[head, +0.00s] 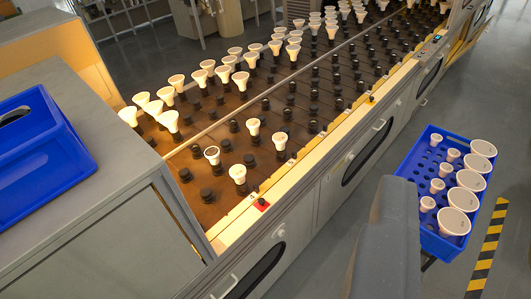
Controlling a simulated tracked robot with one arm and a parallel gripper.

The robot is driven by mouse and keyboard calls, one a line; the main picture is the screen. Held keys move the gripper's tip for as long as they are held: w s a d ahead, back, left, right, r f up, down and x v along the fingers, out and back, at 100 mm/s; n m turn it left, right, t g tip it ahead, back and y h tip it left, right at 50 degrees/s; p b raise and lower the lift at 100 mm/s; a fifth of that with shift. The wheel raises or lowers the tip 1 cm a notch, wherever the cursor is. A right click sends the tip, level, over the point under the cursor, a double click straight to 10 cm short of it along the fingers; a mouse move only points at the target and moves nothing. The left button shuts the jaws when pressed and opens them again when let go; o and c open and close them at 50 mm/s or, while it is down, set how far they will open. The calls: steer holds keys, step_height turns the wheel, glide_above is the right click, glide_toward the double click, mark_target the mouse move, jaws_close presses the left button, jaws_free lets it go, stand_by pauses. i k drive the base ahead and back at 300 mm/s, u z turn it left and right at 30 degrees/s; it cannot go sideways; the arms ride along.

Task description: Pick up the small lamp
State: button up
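Several small lamps stand upright in dark sockets on the brown burn-in bench (222,211). Near its front edge are a lamp with a dark centre (212,154), a pale lamp (238,173), and two more lamps, one (253,127) behind and one (280,140) to the right. The blue crate (407,165) at the right holds small lamps (436,186) on its left side and larger, wide-faced lamps (465,181) on its right. I cannot tell which small lamp the task means. My gripper's fingers are not in view; only a grey arm part of mine shows at bottom centre.
A grey cabinet (75,205) with an empty-looking blue crate (35,150) on top stands at the left. A red button (262,204) sits on the bench's front rail. The grey floor (330,265) is open in front. Yellow-black floor tape (487,250) lies at the right.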

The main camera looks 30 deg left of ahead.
mark_target(211, 154)
steer(key=z, duration=0.85)
steer(key=i, duration=2.4)
steer(key=u, duration=3.15)
steer(key=i, duration=1.05)
steer(key=u, duration=0.15)
